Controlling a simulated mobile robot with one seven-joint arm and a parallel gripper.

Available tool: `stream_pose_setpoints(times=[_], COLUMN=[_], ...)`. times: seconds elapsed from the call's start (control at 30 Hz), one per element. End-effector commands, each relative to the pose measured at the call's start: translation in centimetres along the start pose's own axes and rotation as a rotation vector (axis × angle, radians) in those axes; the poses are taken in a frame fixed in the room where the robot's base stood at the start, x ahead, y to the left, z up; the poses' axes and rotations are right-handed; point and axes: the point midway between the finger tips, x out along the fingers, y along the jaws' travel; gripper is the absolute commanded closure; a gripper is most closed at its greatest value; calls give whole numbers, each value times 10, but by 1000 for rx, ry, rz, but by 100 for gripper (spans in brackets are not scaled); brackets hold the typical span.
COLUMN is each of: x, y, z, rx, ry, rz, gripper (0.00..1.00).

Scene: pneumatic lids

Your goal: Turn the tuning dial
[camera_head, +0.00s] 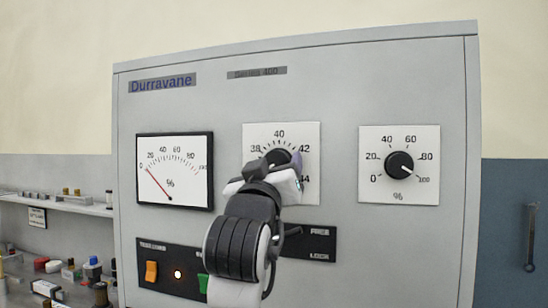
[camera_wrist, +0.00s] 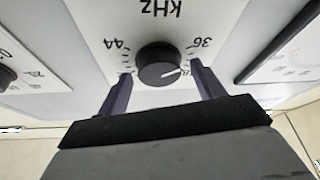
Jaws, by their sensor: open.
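The tuning dial is a black round knob (camera_wrist: 158,67) on a white kHz scale plate (camera_head: 311,137) in the middle of the grey cabinet. In the wrist view the plate is upside down, and the knob's white pointer line is by the 38 mark. My gripper (camera_wrist: 161,72) is open, with one finger on each side of the knob; I cannot tell whether either finger touches it. In the head view my gripper (camera_head: 270,174) covers the lower middle of the plate and hides most of the knob.
A percent knob (camera_head: 400,164) sits to the right. A meter (camera_head: 174,171) to the left has its red needle near 0. Below are an orange switch (camera_head: 151,272), a lit lamp (camera_head: 178,274), a green switch (camera_head: 203,283) and a FREE/LOCK plate (camera_head: 318,243), partly behind my arm.

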Motion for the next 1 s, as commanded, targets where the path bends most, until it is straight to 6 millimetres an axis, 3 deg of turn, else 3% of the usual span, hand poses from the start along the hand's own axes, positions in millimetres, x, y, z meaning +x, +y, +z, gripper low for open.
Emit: stream_pose_setpoints(times=[0.33,0.7,1.0], x=[5,4,4], y=[0,0,-1], z=[1,0,1], rx=[0,0,40], ry=[0,0,1], rz=[0,0,15], gripper=[33,77,77])
